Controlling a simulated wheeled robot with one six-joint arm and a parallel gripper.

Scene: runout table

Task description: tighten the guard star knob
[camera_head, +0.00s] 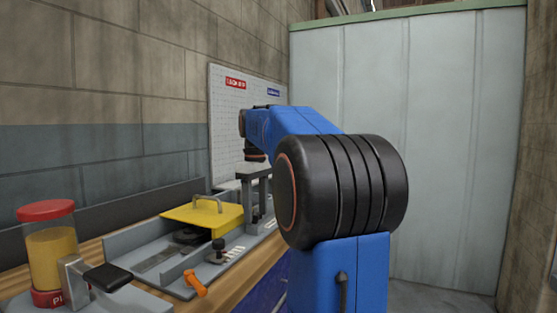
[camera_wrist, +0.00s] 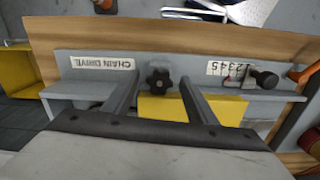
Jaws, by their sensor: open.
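The black star knob (camera_wrist: 159,77) sits on a grey panel in the wrist view, beside the upside-down CHAIN DRIVE label (camera_wrist: 103,63). My gripper (camera_wrist: 160,75) is open, with one finger on each side of the knob in the picture. I see no finger clearly touching it, and the depth gap cannot be told. Part of a yellow piece (camera_wrist: 190,107) shows just below the knob, between and behind the fingers. In the head view the yellow guard (camera_head: 200,213) with its grey handle lies on the bench. I cannot pick out the star knob or fingertips there.
A black ball knob (camera_wrist: 264,77) stands near the 12345 label in the wrist view. An orange handle (camera_head: 195,283) and a red-lidded jar (camera_head: 48,250) are on the bench in the head view. A white board (camera_head: 228,110) stands behind. The floor at right looks clear.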

